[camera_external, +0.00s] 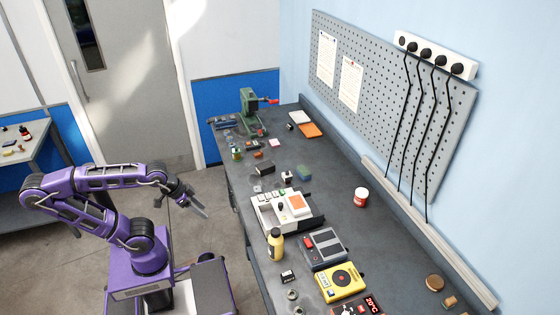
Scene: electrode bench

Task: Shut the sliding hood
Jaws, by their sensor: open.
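My gripper (201,211) is open and empty. It hangs over the floor to the left of the bench, apart from everything on it. A white bench device (268,216) with an orange-and-white panel on top stands mid-bench, to the right of my gripper. A dark part juts from its right side. A grey and black device (326,252) with a red part stands just nearer the camera. No part is clear enough to tell as the sliding hood, and its position cannot be told.
The dark bench (335,195) carries a yellow bottle (275,244), a yellow device (341,284), a red-and-white cup (362,194) and a green press (249,110). Black cables (409,135) hang from a power strip to the bench's back edge. Floor between my arm and the bench is clear.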

